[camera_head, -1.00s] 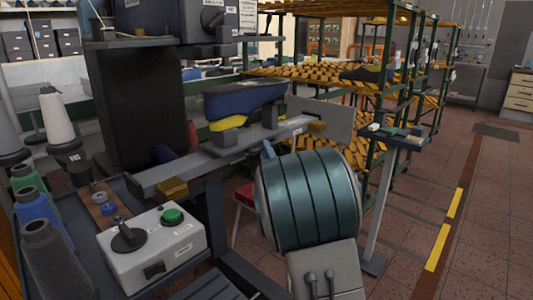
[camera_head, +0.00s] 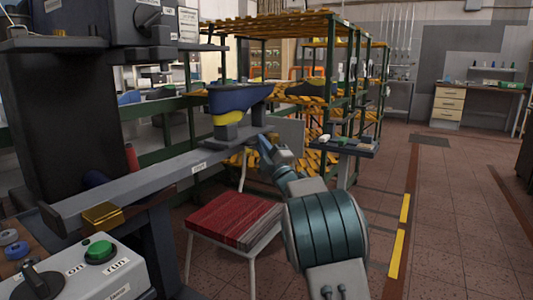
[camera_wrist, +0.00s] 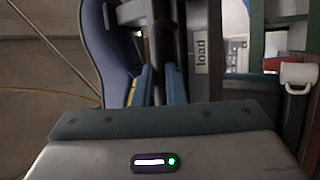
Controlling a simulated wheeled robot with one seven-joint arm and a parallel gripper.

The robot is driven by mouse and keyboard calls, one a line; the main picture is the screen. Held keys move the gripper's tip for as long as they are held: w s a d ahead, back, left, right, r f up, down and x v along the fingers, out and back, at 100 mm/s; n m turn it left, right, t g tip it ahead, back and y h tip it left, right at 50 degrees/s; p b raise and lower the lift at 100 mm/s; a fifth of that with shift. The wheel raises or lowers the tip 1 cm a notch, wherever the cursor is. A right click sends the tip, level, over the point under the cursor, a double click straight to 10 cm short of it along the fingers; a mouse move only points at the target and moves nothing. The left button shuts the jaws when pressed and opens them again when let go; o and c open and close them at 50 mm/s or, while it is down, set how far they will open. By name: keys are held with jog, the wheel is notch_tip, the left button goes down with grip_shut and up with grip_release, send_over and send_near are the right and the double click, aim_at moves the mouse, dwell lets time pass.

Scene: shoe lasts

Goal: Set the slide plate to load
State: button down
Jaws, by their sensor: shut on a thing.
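The slide plate (camera_head: 235,134) is a grey block on a long grey rail (camera_head: 165,178) that juts out from the dark machine. It carries a blue shoe last (camera_head: 238,97) with a yellow lower part. The plate sits at the rail's outer right end. My gripper (camera_head: 266,148) is at that end, just in front of the plate. In the wrist view my gripper (camera_wrist: 158,80) has its blue fingers shut on a dark bar-like handle (camera_wrist: 165,35). A "load" label (camera_wrist: 202,55) lies just right of the fingers there, and the blue last (camera_wrist: 100,45) is to the left.
A brass block (camera_head: 103,215) sits at the rail's inner end. A control box (camera_head: 90,270) with a green button is at lower left. A red-seated stool (camera_head: 232,218) stands below the rail. A small stand (camera_head: 345,146) is to the right; open floor (camera_head: 455,220) lies beyond.

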jog(key=shift+w+d+r, duration=0.1)
jog(key=shift+w+d, duration=0.45)
jog(key=shift+w, duration=0.2)
jog(key=shift+r, duration=0.1)
jog(key=c, duration=1.5)
grip_release()
jog(key=shift+w+d, duration=0.15)
jog(key=shift+f, duration=0.2)
jog(key=v, duration=1.3)
jog(key=shift+s+f+p, duration=0.15)
jog(key=shift+s+p, duration=0.2)
jog(key=shift+d, duration=0.1)
